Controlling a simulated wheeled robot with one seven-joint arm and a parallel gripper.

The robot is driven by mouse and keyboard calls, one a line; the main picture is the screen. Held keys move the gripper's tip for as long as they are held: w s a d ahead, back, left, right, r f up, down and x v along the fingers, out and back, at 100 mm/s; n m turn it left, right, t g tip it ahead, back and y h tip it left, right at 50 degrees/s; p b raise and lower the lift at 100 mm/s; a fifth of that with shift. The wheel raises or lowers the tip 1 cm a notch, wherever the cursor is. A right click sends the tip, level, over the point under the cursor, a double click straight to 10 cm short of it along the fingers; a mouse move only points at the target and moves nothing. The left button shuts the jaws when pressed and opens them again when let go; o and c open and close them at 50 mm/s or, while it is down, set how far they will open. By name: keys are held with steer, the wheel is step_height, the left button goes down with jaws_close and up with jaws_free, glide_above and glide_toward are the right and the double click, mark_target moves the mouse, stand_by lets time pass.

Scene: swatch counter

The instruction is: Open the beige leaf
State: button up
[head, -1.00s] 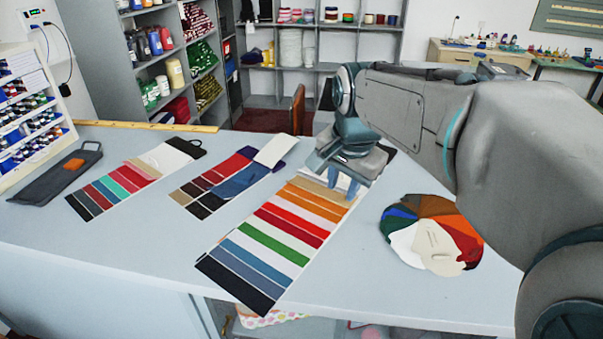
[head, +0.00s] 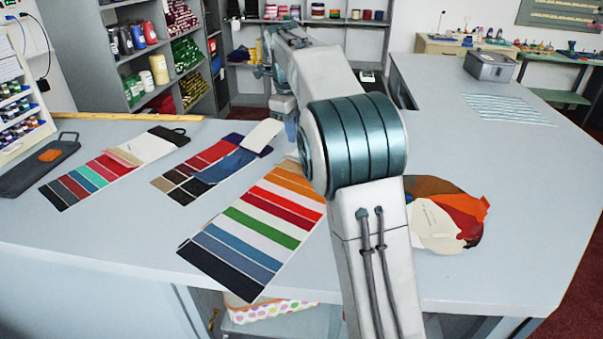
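The left swatch book (head: 60,194) lies flat on the counter with a narrow beige leaf (head: 122,157) between its red and white leaves. The middle swatch book (head: 165,183) has a cream leaf (head: 262,135) at its far end. The long right swatch book (head: 231,262) has its far end hidden behind my arm. A round fan of leaves (head: 437,228), with a pale cream leaf in front, is partly covered by my arm. My gripper (head: 290,128) is over the far end of the middle and right books. Only a bit of its blue fingers shows, so its opening is hidden.
A dark grey case (head: 35,170) with an orange patch lies at the left by the thread rack (head: 20,110). A wooden ruler (head: 125,117) lies along the back edge. A metal box (head: 490,65) and a striped sheet (head: 508,109) are far right. The front right counter is clear.

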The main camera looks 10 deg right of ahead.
steer(key=f, duration=0.4)
steer(key=w+d+f, duration=0.1)
steer(key=f, duration=0.4)
steer(key=w+f, duration=0.1)
steer(key=f, duration=0.3)
steer(key=shift+d+f, duration=0.3)
steer(key=shift+d, duration=0.1)
steer(key=shift+w, duration=0.1)
jaws_close()
